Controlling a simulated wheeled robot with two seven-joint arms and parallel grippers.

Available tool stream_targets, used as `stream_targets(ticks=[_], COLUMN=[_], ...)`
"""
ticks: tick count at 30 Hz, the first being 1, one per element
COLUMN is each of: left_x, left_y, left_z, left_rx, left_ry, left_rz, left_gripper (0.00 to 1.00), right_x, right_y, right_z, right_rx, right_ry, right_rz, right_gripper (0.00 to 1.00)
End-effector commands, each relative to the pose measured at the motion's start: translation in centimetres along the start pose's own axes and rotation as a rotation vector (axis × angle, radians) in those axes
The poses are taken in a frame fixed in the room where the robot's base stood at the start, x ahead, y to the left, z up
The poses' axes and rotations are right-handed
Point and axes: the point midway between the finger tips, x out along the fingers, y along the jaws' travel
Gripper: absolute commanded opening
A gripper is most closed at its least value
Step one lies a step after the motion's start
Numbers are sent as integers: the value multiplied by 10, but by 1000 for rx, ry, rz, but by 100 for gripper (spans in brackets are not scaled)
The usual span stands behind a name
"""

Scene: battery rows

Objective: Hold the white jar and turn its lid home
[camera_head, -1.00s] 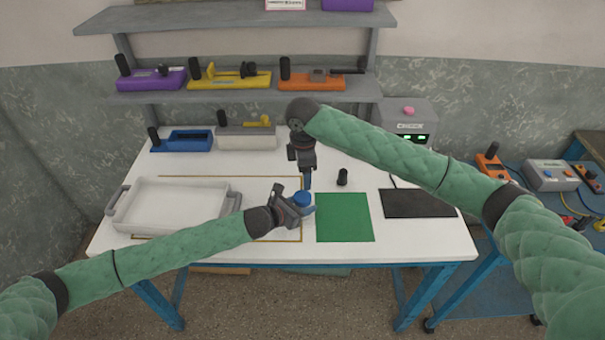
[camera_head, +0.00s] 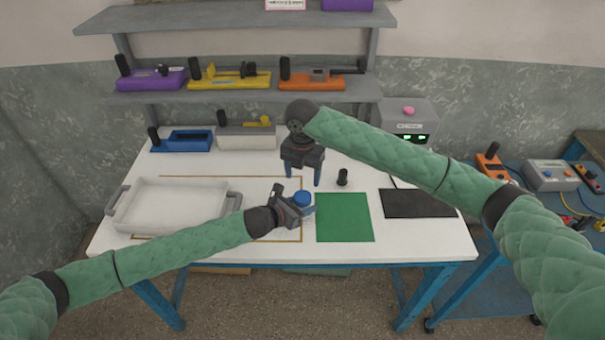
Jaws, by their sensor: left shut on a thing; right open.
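The white jar (camera_head: 303,208) stands on the table just left of the green mat, mostly hidden by my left gripper and its lid. A blue lid (camera_head: 302,198) sits on top of the jar; I cannot tell how far it is turned. My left gripper (camera_head: 298,205) comes in from the left and is shut on the jar. My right gripper (camera_head: 304,180) points down just above and behind the lid. Its two fingers are spread apart, with nothing between them.
A green mat (camera_head: 344,217) lies right of the jar and a black mat (camera_head: 417,203) further right. A small black cylinder (camera_head: 342,177) stands behind the green mat. A white tray (camera_head: 172,207) is at the left. A shelf (camera_head: 240,97) with coloured devices stands behind.

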Motion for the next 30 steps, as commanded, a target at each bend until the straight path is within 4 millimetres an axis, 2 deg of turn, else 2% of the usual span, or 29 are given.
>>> stream_targets(ticks=[8, 14, 30], left_x=[0, 0, 0], left_y=[0, 0, 0], left_z=[0, 0, 0], left_rx=[0, 0, 0], left_ry=[0, 0, 0], left_rz=[0, 0, 0], left_gripper=[0, 0, 0], right_x=[0, 9, 74], right_y=[0, 0, 0], right_z=[0, 0, 0], right_rx=[2, 3, 3], right_ry=[0, 2, 1], right_rz=[0, -1, 0], right_gripper=[66, 66, 66])
